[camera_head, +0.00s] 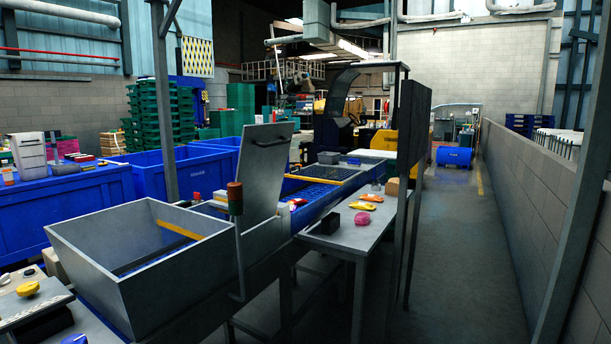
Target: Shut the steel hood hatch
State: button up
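The steel hood hatch (262,172) is a flat grey panel standing open, tilted slightly from upright, near the middle of the view. A bar handle (270,142) crosses its upper part. Its lower edge meets the steel housing (262,236) of the conveyor line, beside the open steel hopper (185,272). The opening that the hatch belongs to is mostly hidden from this angle. My gripper and arm are not in view.
A thin post with a red and green signal light (235,200) stands just in front of the hatch. A steel side table (345,238) with several small packages is on the right. Blue bins (165,178) stand behind. The aisle floor (450,270) at right is clear.

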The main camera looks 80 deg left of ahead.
aim_at(265, 150)
jog(key=i+u, duration=0.25)
jog(key=u, duration=0.2)
jog(key=i+l+u, duration=0.15)
jog(key=u, duration=0.3)
jog(key=i+l+u, duration=0.25)
jog(key=u, duration=1.55)
jog(key=i+l, duration=0.05)
